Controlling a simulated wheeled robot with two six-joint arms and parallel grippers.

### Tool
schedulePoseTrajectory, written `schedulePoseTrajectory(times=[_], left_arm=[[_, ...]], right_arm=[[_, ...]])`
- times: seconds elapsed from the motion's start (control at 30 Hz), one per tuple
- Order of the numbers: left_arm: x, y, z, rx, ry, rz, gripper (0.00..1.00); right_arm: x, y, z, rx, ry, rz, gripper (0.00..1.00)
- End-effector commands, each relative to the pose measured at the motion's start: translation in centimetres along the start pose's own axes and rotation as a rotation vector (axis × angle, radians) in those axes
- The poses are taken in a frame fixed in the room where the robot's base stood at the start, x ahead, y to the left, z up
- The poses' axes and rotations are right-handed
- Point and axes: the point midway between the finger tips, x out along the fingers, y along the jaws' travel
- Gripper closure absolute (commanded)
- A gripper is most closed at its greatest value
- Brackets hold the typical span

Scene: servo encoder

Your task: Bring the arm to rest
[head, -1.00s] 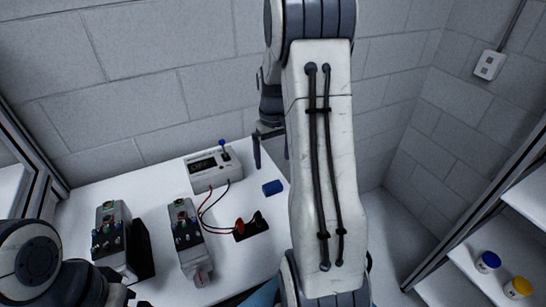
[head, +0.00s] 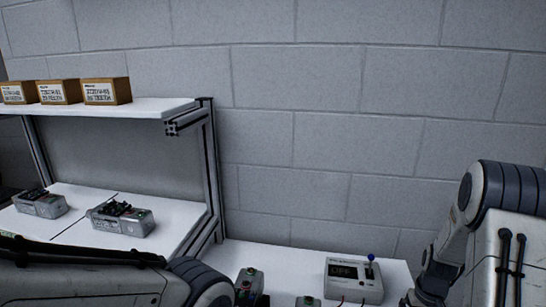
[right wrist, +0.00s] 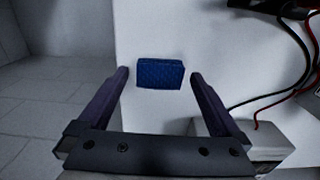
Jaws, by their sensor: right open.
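My right arm (head: 490,240) stands raised at the right edge of the head view; its gripper is out of sight there. In the right wrist view my right gripper (right wrist: 158,75) is open, with nothing between its fingers. A blue block (right wrist: 160,73) lies on the white table beyond the fingertips, apart from them. My left arm (head: 100,278) crosses the bottom left of the head view; its gripper is not visible.
A grey meter box (head: 352,283) with a blue-topped lever and a display reading OFF stands on the white table (head: 285,258). A shelf (head: 150,107) at the left carries several brown boxes; grey servo units (head: 125,219) sit below. Red and black cables (right wrist: 268,85) lie near my right gripper.

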Motion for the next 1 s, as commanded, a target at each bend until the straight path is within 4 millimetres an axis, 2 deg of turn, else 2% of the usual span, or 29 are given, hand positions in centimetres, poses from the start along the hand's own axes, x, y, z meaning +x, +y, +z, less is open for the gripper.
schedulePoseTrajectory(times=[0.07,0.1,0.13,0.3,0.5,0.87,1.0], left_arm=[[-0.5,0.0,0.0,0.000,0.000,0.000,0.00],[-0.1,0.0,0.0,0.000,0.001,0.000,0.00],[-0.6,0.0,0.0,0.000,0.000,0.000,0.00],[0.5,0.0,0.0,0.000,0.000,0.000,0.00],[0.6,0.0,0.0,0.000,0.000,0.000,0.00],[0.5,0.0,0.0,0.000,0.000,0.000,0.00],[0.1,0.0,0.0,0.000,0.000,0.000,0.00]], right_arm=[[1.2,0.0,0.1,0.000,-0.005,-0.001,0.00],[2.0,0.0,0.1,0.000,-0.002,-0.001,0.00],[1.2,0.0,-0.1,0.000,0.003,0.001,0.00],[-0.5,0.0,-0.1,0.000,0.005,0.001,0.00],[-1.5,0.0,-0.1,0.000,0.002,0.001,0.00],[-1.4,0.0,0.0,0.000,0.000,0.000,0.00],[-0.6,0.0,0.1,0.000,-0.003,-0.001,0.00]])
